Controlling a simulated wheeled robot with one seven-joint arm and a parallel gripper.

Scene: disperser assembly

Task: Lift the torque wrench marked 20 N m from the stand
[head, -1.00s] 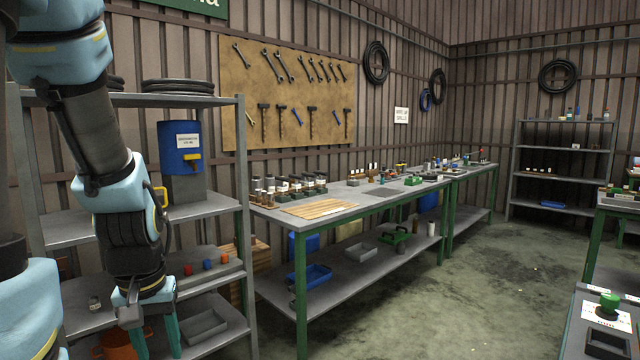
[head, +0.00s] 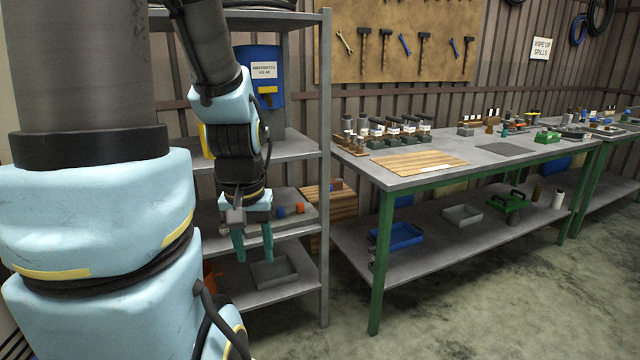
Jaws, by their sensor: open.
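A row of several dark-handled tools with white labels (head: 393,127) stands on the near workbench, towards its back left. They look like the torque wrenches in their stand, but the labels are too small to read, so I cannot tell which is marked 20 N m. My gripper (head: 253,252) hangs pointing down in front of the grey shelf rack, left of the bench and lower than its top. Its two teal fingers are apart, with nothing between them.
The workbench (head: 428,178) carries a striped wooden board (head: 418,161) in front of the tools and a dark mat (head: 507,149) to the right. The shelf rack (head: 325,200) stands close around my arm. Open floor (head: 480,310) lies before the bench.

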